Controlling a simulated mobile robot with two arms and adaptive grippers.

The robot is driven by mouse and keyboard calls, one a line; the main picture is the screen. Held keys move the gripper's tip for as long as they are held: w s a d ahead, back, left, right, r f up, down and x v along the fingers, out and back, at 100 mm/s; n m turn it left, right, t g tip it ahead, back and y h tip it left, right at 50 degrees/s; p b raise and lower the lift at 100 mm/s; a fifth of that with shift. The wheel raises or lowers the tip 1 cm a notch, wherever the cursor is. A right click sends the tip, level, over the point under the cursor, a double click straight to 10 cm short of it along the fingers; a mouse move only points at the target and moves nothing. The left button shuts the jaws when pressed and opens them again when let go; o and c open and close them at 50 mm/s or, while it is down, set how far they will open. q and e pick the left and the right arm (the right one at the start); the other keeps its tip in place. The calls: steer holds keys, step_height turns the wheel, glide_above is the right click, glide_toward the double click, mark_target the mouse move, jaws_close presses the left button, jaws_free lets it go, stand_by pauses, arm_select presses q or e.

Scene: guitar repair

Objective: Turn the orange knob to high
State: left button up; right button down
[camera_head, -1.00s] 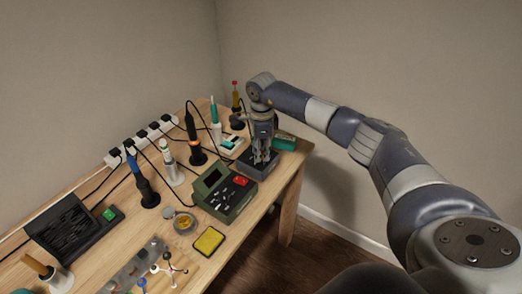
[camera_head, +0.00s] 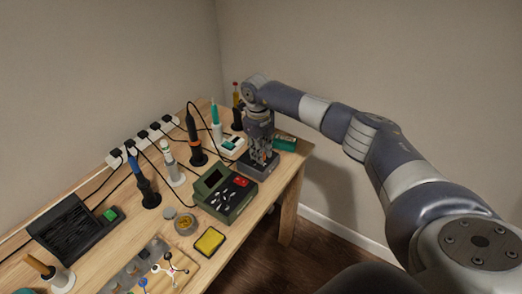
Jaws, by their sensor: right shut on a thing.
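My right gripper (camera_head: 263,158) points down at the top of a small dark grey box (camera_head: 256,167) near the right end of the bench. Its fingers are closed at the box's upper face, on a small part that they hide. A soldering iron with an orange collar (camera_head: 194,143) stands in a dark holder to the left of the box. My left gripper is not in view.
A green control box (camera_head: 212,185) with a red part stands just in front and left. A teal box (camera_head: 284,144) lies close on the right, near the bench edge. A white unit (camera_head: 232,146) and several upright irons with cables stand behind and left.

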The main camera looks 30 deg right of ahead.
steer(key=m, duration=0.4)
steer(key=shift+m+p, duration=0.3)
steer(key=shift+p, duration=0.05)
steer(key=shift+w+m+p, duration=0.1)
steer(key=shift+m+p, duration=0.25)
steer(key=shift+m, duration=1.55)
steer(key=c, duration=1.3)
jaws_free()
steer(key=shift+g, duration=0.3)
steer(key=shift+c, duration=0.2)
step_height(320, 180, up, 12)
steer(key=shift+w+a, duration=0.2)
steer(key=shift+a, duration=0.1)
